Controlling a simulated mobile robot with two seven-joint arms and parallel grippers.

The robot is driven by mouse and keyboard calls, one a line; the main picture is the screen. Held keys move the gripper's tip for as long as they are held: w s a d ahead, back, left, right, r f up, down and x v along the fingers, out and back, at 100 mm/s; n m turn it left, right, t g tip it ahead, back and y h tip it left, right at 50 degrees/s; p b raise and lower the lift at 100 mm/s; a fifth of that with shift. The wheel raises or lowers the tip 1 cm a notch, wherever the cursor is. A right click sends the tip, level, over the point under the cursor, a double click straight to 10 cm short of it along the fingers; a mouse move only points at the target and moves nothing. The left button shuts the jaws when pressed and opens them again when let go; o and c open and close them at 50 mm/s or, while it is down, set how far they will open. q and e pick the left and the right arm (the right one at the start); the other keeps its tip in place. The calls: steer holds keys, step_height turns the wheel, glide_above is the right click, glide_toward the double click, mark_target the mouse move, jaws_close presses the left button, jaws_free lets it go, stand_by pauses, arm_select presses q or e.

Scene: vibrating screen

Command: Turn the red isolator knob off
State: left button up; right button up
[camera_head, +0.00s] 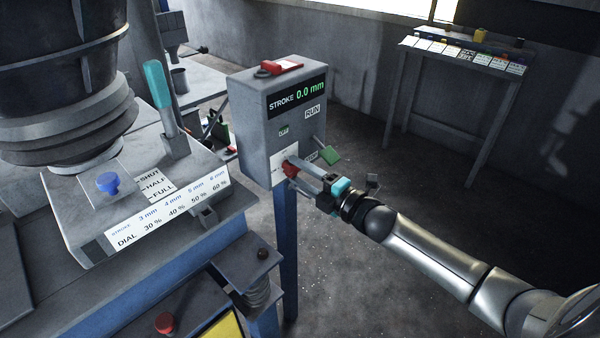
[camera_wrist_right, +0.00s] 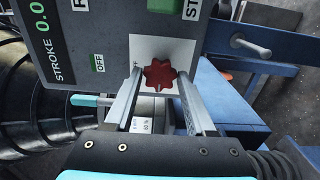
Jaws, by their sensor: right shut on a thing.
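The red isolator knob (camera_head: 290,168) is on the lower front of the grey control box (camera_head: 262,100). In the right wrist view it is a lobed red knob (camera_wrist_right: 160,75) on a white plate. My right gripper (camera_head: 300,172) reaches it from the right, with its fingers on either side of the knob, shut on it. In the right wrist view the two fingers (camera_wrist_right: 160,90) flank the knob. The box display reads STROKE 0.0 mm, and a green OFF label (camera_wrist_right: 97,63) shows beside the plate. My left gripper is not in view.
A green tag-like part (camera_head: 330,152) sticks out of the box near my right gripper. The machine with a blue knob (camera_head: 108,183) and dial plate stands at left. A red button (camera_head: 165,323) is at the lower left. A table with cards (camera_head: 465,55) stands at the back right.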

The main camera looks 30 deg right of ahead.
jaws_close()
steer(key=m+p, duration=0.2)
steer(key=m, duration=0.1)
steer(key=shift+r+m, duration=0.1)
steer(key=shift+m, duration=0.2)
steer(key=m+p, duration=0.2)
steer(key=m, duration=0.2)
steer(key=shift+m+p, duration=0.3)
steer(key=shift+p, duration=0.05)
steer(key=m+p, duration=0.1)
steer(key=m, duration=0.3)
steer(key=m+p, duration=0.1)
steer(key=m, duration=0.4)
steer(key=shift+m, duration=0.5)
